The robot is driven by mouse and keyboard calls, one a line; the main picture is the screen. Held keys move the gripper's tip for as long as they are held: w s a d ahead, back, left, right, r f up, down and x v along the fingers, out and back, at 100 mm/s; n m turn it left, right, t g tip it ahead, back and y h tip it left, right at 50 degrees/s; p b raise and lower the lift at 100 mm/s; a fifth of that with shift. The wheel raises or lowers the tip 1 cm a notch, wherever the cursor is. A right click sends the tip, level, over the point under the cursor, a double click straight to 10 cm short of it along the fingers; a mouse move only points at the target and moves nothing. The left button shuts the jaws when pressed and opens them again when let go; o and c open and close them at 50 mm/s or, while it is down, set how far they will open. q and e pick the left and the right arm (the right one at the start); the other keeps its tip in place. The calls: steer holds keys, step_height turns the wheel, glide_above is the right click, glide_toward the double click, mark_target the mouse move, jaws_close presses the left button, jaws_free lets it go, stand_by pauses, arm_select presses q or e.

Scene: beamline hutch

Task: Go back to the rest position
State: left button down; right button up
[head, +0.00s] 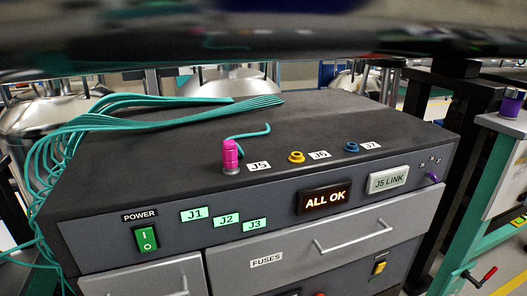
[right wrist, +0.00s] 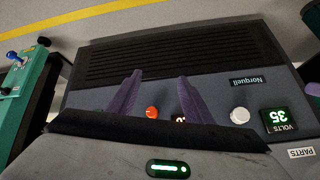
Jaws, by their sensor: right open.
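My right gripper (right wrist: 160,76) shows in the right wrist view, its two purple fingers spread apart with nothing between their tips. Behind the fingers is a dark grey unit with a slatted vent (right wrist: 180,50). An orange-red knob (right wrist: 152,113) on that unit shows between the fingers. A small lit display beside it is partly hidden by the right-hand finger. My left gripper is not in view. In the head view, a dark grey cabinet (head: 330,125) carries a pink plug (head: 230,155) upright at J5. The amber display (head: 324,200) reads ALL OK.
Teal cables (head: 110,122) lie over the cabinet's left side. Yellow J6 (head: 297,157) and blue J7 (head: 351,147) sockets are empty. A teal frame (head: 470,200) stands right. A blurred dark bar crosses the top. The wrist view also shows a white knob (right wrist: 240,115) and VOLTS display (right wrist: 279,121).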

steer(key=s+d+r+n+g+h, duration=0.1)
steer(key=s+d+r+g+h, duration=0.2)
steer(key=s, duration=0.6)
steer(key=w+a+f+t+y, duration=0.2)
steer(key=w+a+t+y, duration=0.25)
steer(key=a, duration=0.25)
arm_select(q)
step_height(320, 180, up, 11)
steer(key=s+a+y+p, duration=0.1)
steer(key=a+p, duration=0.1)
steer(key=p, duration=1.6)
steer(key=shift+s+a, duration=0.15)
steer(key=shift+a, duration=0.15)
arm_select(e)
step_height(320, 180, up, 12)
steer(key=d, duration=0.2)
steer(key=shift+s+f+n+h, duration=0.25)
steer(key=shift+s+n+h, duration=0.15)
steer(key=shift+h, duration=0.05)
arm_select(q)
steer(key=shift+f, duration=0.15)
arm_select(e)
steer(key=shift+f, duration=0.1)
stand_by(0.9)
